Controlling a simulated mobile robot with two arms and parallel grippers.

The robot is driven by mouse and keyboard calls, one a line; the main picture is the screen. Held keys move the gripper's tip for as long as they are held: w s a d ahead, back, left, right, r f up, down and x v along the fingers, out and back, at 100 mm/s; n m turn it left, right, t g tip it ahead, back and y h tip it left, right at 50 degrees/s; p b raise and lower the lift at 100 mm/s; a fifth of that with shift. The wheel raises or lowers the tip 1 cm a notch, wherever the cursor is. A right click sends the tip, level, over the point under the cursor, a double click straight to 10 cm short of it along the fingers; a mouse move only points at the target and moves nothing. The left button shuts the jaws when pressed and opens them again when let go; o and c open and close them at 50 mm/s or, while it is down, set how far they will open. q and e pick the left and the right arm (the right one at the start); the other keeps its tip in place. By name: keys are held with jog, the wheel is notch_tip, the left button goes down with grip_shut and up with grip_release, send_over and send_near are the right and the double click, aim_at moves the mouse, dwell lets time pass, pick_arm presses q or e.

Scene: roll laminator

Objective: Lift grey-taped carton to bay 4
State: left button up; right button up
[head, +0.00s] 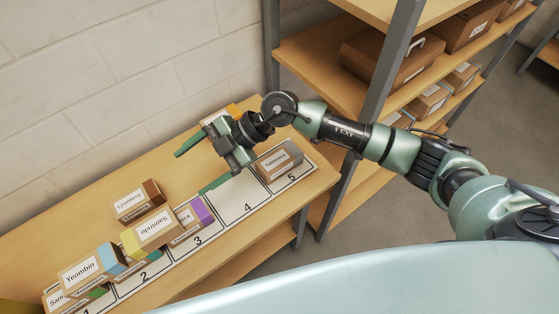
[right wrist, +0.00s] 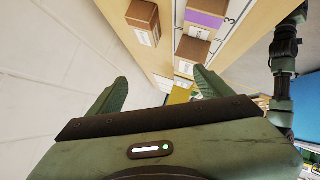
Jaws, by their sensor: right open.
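The grey-taped carton (head: 276,166) lies on bay 5, at the right end of the numbered strip on the bench, with its label facing front. Bay 4 (head: 243,205), just left of it, is bare in the part that shows. My right gripper (head: 203,164) is over the back of the bench, behind bay 4 and left of the grey-taped carton, apart from it. It is open and empty; its spread fingers also show in the right wrist view (right wrist: 159,88). The grey-taped carton cannot be made out in the right wrist view. My left gripper is not in view.
A purple-taped carton (head: 186,233) is on bay 3, a yellow-taped one (head: 152,232) near bay 2, a blue-taped one (head: 88,268) near bay 1. A brown carton (head: 135,204) stands behind. Another carton (head: 222,115) is partly hidden behind my gripper. A shelf rack (head: 383,62) stands right.

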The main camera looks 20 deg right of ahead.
jog(key=w+d+f+m+h, duration=0.1)
jog(key=w+d+f+h, duration=0.2)
jog(key=d, duration=0.4)
jog(key=w+d+f+h, duration=0.1)
jog(key=d+f+h, duration=0.25)
jog(key=d, duration=0.25)
jog(key=m+h, duration=0.2)
jog(key=h, duration=0.2)
send_over(280, 157)
jog(key=shift+w+d+f, duration=0.1)
jog(key=shift+w+d, duration=0.15)
jog(key=shift+d, duration=0.05)
jog(key=f+p, duration=0.1)
jog(key=f, duration=0.1)
jog(key=f+p, duration=0.1)
jog(key=f, duration=0.4)
jog(key=shift+s+a+p, duration=0.3)
jog(key=shift+s+p, duration=0.05)
jog(key=shift+p, duration=0.05)
jog(key=shift+f, duration=0.25)
grip_shut()
